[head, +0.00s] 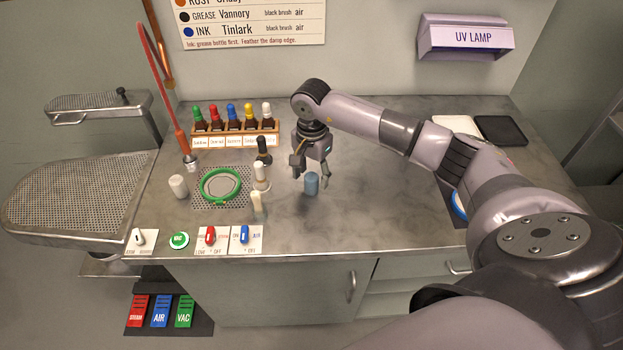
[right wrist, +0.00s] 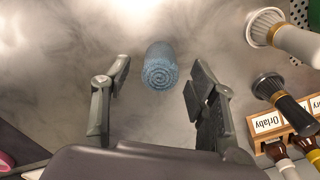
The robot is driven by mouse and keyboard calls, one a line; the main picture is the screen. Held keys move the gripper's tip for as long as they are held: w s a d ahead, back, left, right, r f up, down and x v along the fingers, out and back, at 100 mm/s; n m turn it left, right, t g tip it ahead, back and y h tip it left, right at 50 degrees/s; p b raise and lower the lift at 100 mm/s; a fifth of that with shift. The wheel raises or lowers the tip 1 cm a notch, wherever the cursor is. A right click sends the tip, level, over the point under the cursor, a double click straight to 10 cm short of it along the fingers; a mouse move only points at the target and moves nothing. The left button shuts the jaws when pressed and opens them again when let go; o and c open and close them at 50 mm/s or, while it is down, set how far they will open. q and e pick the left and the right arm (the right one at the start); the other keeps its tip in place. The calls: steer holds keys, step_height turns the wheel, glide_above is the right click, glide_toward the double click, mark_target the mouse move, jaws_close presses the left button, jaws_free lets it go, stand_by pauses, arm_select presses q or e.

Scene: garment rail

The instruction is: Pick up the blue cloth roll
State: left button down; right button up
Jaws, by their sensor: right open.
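The blue cloth roll (head: 311,184) stands upright on the grey worktop, right of the brushes in the head view. In the right wrist view the roll (right wrist: 160,66) shows its spiral end, beyond and between the two fingers. My right gripper (head: 312,175) is open, close above and behind the roll in the head view. In the right wrist view the fingers (right wrist: 160,88) are spread wide with nothing between their pads. Whether a finger touches the roll cannot be told. My left gripper is not in view.
A black-topped brush (head: 264,150) and a white-topped brush (head: 261,176) stand just left of the roll. A rack of dropper bottles (head: 235,140) is at the back. A green hoop (head: 221,184) lies on a perforated plate. Worktop right of the roll is clear.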

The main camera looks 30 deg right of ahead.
steer(key=shift+f, duration=1.15)
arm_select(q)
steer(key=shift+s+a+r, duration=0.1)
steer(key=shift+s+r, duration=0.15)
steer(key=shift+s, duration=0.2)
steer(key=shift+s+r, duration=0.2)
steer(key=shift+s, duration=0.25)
arm_select(e)
steer(key=shift+c, duration=0.5)
steer(key=c, duration=0.9)
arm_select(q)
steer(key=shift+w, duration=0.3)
arm_select(e)
steer(key=shift+r, duration=0.15)
